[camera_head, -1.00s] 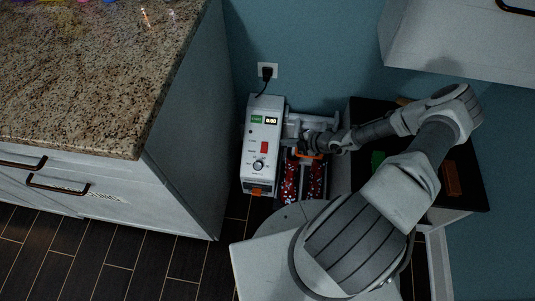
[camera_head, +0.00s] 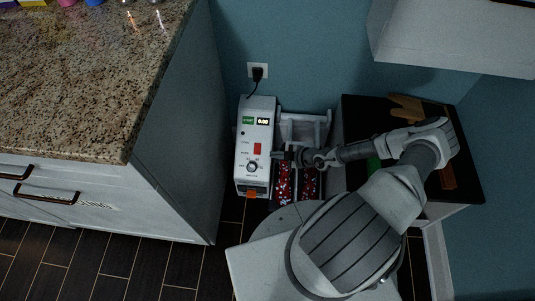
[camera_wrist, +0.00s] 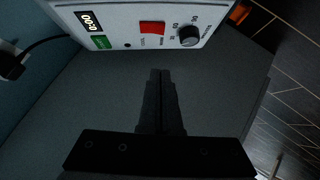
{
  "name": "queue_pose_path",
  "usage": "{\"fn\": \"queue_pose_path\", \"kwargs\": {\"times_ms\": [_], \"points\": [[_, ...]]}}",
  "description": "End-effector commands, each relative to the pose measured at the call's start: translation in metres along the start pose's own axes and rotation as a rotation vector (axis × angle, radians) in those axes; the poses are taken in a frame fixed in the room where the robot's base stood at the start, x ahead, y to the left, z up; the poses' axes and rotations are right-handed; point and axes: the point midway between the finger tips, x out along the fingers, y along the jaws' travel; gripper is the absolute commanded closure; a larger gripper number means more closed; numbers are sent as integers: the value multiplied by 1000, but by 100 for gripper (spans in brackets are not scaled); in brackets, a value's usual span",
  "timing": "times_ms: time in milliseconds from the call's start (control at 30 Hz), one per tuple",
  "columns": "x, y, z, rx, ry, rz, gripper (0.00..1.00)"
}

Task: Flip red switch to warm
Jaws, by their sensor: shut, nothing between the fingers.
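The red switch (camera_head: 257,149) is on the front panel of a white box-shaped machine (camera_head: 246,182), above a round dial (camera_head: 252,167). In the wrist view the red switch (camera_wrist: 152,28) is at the top of the picture, beside the dark dial (camera_wrist: 190,36) and a lit display (camera_wrist: 88,22). Small labels by the switch are too small to read. My gripper (camera_head: 275,155) is just right of the machine, level with the area between switch and dial. In the wrist view my gripper (camera_wrist: 160,75) has its fingers together and empty, apart from the switch.
A cabinet with a granite countertop (camera_head: 80,80) stands at the left. Red-patterned boots (camera_head: 284,185) are below my gripper. A dark-topped table (camera_head: 360,115) with several items is at the right. A power cord runs to a wall outlet (camera_head: 258,72).

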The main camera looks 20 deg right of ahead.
Motion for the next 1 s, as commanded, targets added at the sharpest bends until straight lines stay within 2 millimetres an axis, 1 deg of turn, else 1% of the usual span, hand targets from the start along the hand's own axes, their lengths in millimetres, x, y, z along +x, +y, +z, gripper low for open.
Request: {"fn": "queue_pose_path", "kwargs": {"times_ms": [167, 467, 500, 700, 1000], "points": [[33, -3, 0, -1, 3, -1, 100], [100, -4, 0, -1, 3, -1, 100], [101, -3, 7, -2, 0, 0, 100], [113, -3, 19, -3, 0, 0, 100], [121, -1, 28, -3, 1, 0, 100]]}}
